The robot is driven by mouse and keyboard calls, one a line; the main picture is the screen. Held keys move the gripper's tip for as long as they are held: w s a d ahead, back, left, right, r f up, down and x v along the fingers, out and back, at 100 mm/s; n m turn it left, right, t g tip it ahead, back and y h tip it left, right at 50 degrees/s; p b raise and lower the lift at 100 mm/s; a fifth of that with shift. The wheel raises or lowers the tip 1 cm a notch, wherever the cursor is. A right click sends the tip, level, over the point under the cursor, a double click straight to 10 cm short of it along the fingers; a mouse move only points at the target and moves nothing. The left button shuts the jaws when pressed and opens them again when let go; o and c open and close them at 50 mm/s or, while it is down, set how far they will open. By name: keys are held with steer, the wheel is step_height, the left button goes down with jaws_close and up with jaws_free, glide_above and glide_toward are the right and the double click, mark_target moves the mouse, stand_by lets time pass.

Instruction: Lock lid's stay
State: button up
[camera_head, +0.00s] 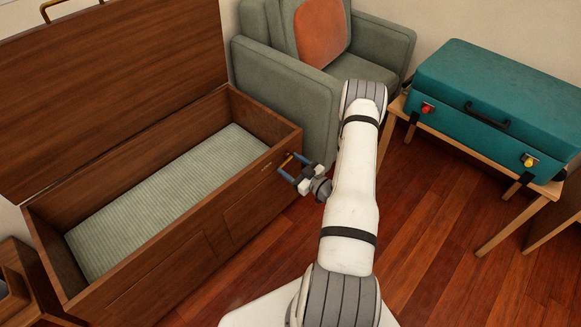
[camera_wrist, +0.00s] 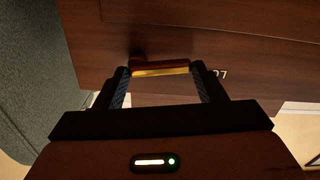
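The wooden chest (camera_head: 190,250) stands at the left with its hinged lid (camera_head: 110,85) raised and leaning back. A small brass-coloured bar (camera_head: 285,161) shows at the chest's front right corner. In the wrist view this bar (camera_wrist: 160,70) lies crosswise between my fingertips, with a reddish-brown strip along its upper edge. I cannot tell whether it is the lid's stay. My gripper (camera_head: 292,165) is at that corner, its two blue-grey fingers spread on either side of the bar. In the wrist view my gripper (camera_wrist: 160,78) looks open; contact with the bar is unclear.
Inside the chest is a pale ribbed cushion (camera_head: 165,195). A grey-green armchair (camera_head: 290,90) with an orange pillow (camera_head: 322,32) stands close behind the chest's right end. A teal suitcase (camera_head: 490,90) rests on a wooden stand at right. The wooden floor (camera_head: 440,220) between is clear.

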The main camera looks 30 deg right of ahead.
steer(key=o, duration=0.5)
steer(key=shift+a, duration=0.1)
steer(key=p+v, duration=0.2)
steer(key=v, duration=0.6)
